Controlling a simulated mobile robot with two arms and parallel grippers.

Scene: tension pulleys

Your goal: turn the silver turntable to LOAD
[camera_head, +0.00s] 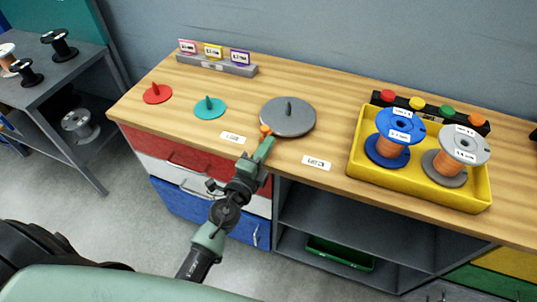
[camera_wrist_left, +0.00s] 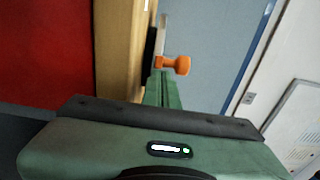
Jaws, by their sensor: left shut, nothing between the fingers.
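The silver turntable (camera_head: 288,115) is a grey disc with a dark upright peg, lying on the wooden worktop. Its orange knob (camera_head: 265,129) is at the front-left rim, near the left label card (camera_head: 233,137); a right label card (camera_head: 316,163) lies in front of the disc. The lettering on both is too small to read surely. My left gripper (camera_head: 264,148) is shut and empty, its tips close to the knob at the worktop's front edge. In the left wrist view the orange knob (camera_wrist_left: 178,65) is just beyond the fingers (camera_wrist_left: 163,88); contact is unclear. My right gripper is out of view.
A teal disc (camera_head: 210,107) and a red disc (camera_head: 157,93) lie left of the turntable. A yellow tray (camera_head: 420,187) with blue and grey spools stands on the right. A grey block with small signs (camera_head: 215,64) is at the back. Worktop space between turntable and tray is clear.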

